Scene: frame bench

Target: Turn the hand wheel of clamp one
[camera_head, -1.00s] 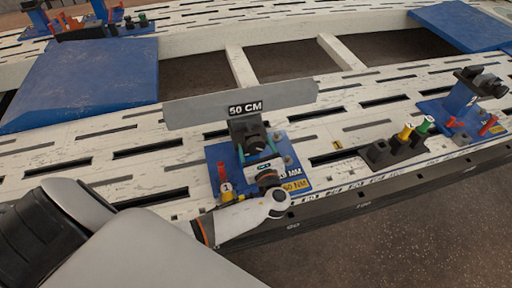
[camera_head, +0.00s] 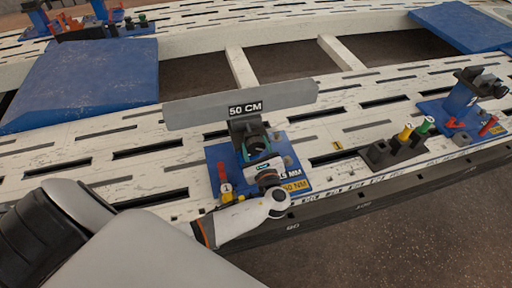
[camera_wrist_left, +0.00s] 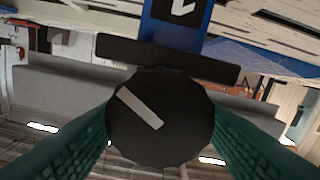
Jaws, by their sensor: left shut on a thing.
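The hand wheel (camera_wrist_left: 160,118) of clamp one is a black scalloped disc with a pale bar mark, tilted in the left wrist view. The teal fingers of my left gripper (camera_wrist_left: 160,130) press on its two sides, shut on it. In the head view, my left gripper (camera_head: 257,150) reaches in from the front and hides most of the wheel. Clamp one stands on a blue base plate (camera_head: 222,157) and carries a long grey bar (camera_head: 190,112) labelled "50 CM". My right gripper is not in view.
Right of the clamp, a black holder (camera_head: 396,151) bears a yellow and a green-topped piece. A second blue clamp (camera_head: 458,100) stands farther right. Blue panels (camera_head: 85,80) lie on the slotted white bench (camera_head: 110,180). A red piece (camera_head: 222,172) stands left of the wheel.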

